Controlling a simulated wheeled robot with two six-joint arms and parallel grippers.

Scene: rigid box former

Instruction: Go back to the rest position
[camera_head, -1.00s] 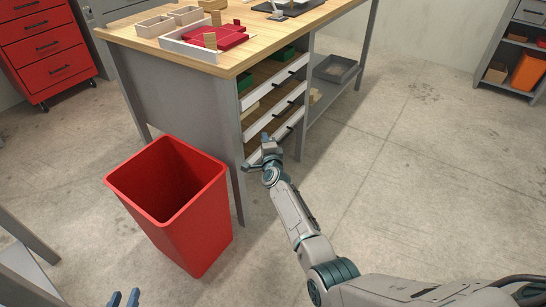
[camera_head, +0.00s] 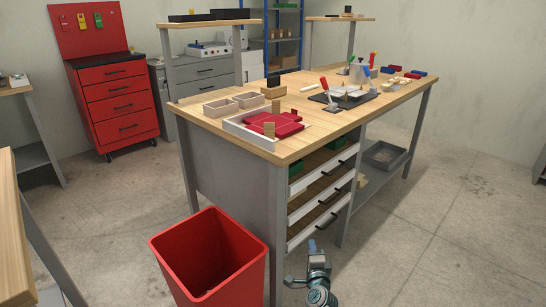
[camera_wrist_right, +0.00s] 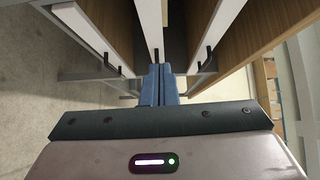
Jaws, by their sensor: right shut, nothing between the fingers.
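My right gripper (camera_head: 312,247) is low at the bottom of the head view, in front of the workbench's drawer side. In the right wrist view its two blue fingers (camera_wrist_right: 158,84) are together with nothing between them. They point toward the white drawer fronts with black handles, which fill the upper part of that view. I cannot tell the exact gap between fingers and drawers. The stacked drawers (camera_head: 319,206) show white fronts and dark handles in the head view. My left gripper is not in view.
A red bin (camera_head: 165,243) stands at the near left corner. A red tool cabinet (camera_head: 113,98) is behind. The floor at right (camera_head: 440,240) is clear.

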